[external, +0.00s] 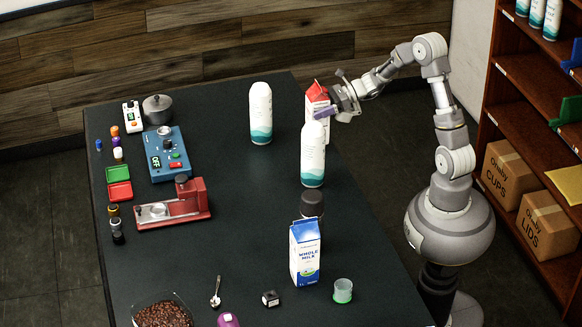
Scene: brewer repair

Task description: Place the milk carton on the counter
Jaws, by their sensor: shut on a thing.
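My gripper (333,107) is at the far right side of the dark counter (235,225). It is shut on a red and white carton (317,94), at the carton's right side. A white bottle with a teal base (313,158) stands in front and hides the carton's lower part. I cannot tell whether the carton's bottom touches the counter. A second carton, blue and white and marked whole milk (305,255), stands upright on the counter near its front right, away from my gripper.
Another white bottle (261,112) stands left of the held carton. A dark cylinder (312,204) and a green-based cup (343,291) are near the whole milk carton. A red machine (175,205) and a blue device (167,150) are at left. The counter's middle is clear.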

